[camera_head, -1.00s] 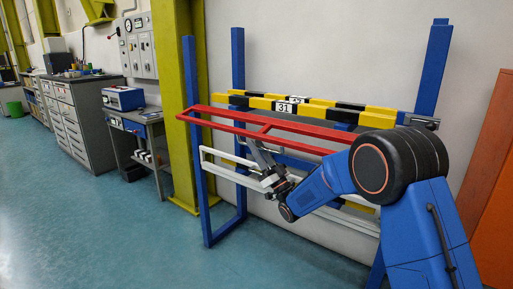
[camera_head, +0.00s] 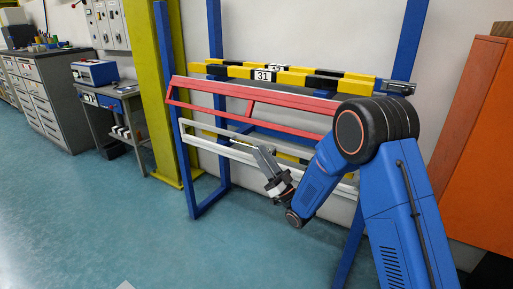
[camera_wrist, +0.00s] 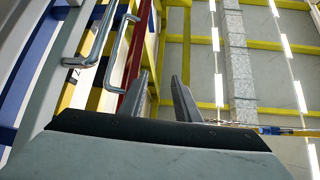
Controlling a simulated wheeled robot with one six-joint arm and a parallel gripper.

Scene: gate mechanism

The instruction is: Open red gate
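The red gate (camera_head: 215,85) is a long red frame between blue posts, below the striped yellow and black bars. It is tilted, with one long rail lower than the other. My gripper (camera_head: 260,151) is below and in front of its lower rail, pointing upward. In the wrist view my gripper (camera_wrist: 162,80) has its two fingers apart with a gap between them. A red bar (camera_wrist: 135,72) shows beyond and just left of the left finger. Nothing shows between the fingers. Whether the gripper touches the red gate cannot be told.
A white bar (camera_head: 205,145) runs below the red gate. A striped bar marked 31 (camera_head: 240,72) lies above it. Blue posts (camera_head: 192,180) stand at the sides. An orange cabinet (camera_head: 470,150) stands right. A workbench (camera_head: 110,100) is left.

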